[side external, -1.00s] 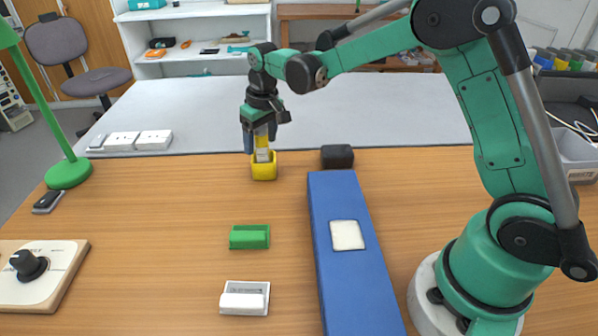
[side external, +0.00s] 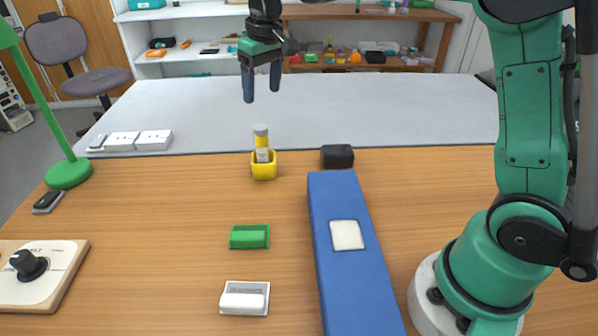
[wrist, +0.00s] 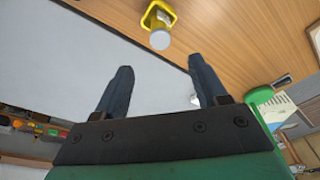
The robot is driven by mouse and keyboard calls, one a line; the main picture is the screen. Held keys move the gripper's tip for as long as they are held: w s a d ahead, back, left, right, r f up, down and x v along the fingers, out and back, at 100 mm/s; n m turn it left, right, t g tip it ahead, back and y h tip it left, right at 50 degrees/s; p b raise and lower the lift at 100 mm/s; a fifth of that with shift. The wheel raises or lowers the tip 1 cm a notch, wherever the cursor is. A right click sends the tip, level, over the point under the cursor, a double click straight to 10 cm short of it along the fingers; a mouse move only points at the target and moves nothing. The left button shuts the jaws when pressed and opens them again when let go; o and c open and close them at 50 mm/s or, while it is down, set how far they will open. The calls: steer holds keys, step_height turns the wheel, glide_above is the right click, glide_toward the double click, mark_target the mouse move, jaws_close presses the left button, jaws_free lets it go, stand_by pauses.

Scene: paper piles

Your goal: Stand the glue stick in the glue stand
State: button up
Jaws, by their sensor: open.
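The glue stick (side external: 262,140), yellow with a grey cap and a pale label, stands upright in the yellow glue stand (side external: 264,171) near the far edge of the table. My gripper (side external: 261,100) is open and empty, above the glue stick and apart from it. In the wrist view, the glue stick (wrist: 160,38) and the yellow stand (wrist: 158,9) show at the top, beyond the open fingers (wrist: 158,82).
A black block (side external: 337,156) stands right of the stand. A long blue box (side external: 350,260) with a white pad lies at centre right. A green holder (side external: 250,237) and a white holder (side external: 245,298) lie in front. A green lamp (side external: 68,172) stands at left.

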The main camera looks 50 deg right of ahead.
steer(key=s+a+f+t, duration=0.1)
steer(key=s+f+t, duration=0.1)
steer(key=s, duration=0.5)
steer(key=s+a+f+t, duration=0.1)
steer(key=s+f+t, duration=0.1)
steer(key=s, duration=0.6)
steer(key=shift+a+f+t, duration=0.2)
steer(key=shift+a+t, duration=0.2)
steer(key=shift+t, duration=0.3)
